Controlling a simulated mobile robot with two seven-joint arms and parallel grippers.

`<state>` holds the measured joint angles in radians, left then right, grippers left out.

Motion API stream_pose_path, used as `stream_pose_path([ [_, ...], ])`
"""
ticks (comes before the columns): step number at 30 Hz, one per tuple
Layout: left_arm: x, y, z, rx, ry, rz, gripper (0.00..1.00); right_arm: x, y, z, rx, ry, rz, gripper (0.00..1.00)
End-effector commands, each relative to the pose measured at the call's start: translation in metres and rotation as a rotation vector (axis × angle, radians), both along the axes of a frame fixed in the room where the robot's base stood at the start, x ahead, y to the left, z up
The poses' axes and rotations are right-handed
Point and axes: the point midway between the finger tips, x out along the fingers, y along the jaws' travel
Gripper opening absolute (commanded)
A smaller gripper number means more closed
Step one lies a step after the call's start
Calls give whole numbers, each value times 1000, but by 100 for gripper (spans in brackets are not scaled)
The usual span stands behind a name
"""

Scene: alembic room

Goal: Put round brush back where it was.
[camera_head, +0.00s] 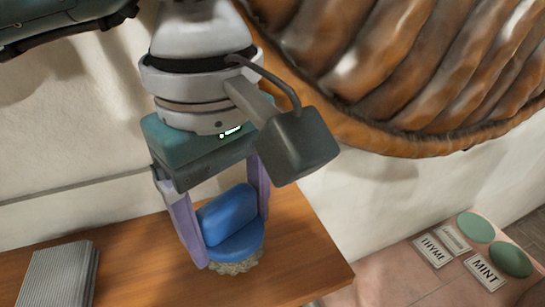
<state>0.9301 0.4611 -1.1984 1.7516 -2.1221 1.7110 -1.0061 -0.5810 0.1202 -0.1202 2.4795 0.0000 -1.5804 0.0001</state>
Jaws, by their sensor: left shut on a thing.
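The round brush (236,243) has a blue body and pale bristles at its bottom. My left gripper (235,240) points down with its two purple fingers shut on the brush, one on each side. The brush is over the wooden table top (297,258), bristles down. I cannot tell whether the bristles touch the wood. My right gripper does not show.
A grey ridged block (58,275) stands on the wood at the lower left. A pinkish surface at the right bears labels reading THYME (433,251) and MINT (485,272), with green round pieces (511,259). A large brown ribbed form (420,60) hangs over the upper right.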

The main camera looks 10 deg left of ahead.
Motion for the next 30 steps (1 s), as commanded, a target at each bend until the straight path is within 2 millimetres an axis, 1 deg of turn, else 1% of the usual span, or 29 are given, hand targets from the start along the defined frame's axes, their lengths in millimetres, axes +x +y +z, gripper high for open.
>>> stream_pose_path([
  [1, -2, -1, -14, 0, 1, -3, 8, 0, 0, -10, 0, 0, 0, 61],
  [4, -6, -2, -29, -1, 2, -7, 8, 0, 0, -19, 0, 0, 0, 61],
  [12, -6, -2, -29, -1, -1, -7, 8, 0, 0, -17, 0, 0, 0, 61],
  [17, -6, -2, -34, -1, -1, -7, 8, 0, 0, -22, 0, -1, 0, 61],
  [18, -6, -2, -32, 0, 0, -7, 80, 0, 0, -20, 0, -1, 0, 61],
  [23, -6, -2, -32, 0, 0, -7, 98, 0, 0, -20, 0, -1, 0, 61],
  [24, -6, -2, -32, 0, 0, -7, 100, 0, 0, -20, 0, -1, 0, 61],
  [30, -6, -2, -31, 0, 0, -6, 100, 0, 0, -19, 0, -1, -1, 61],
])
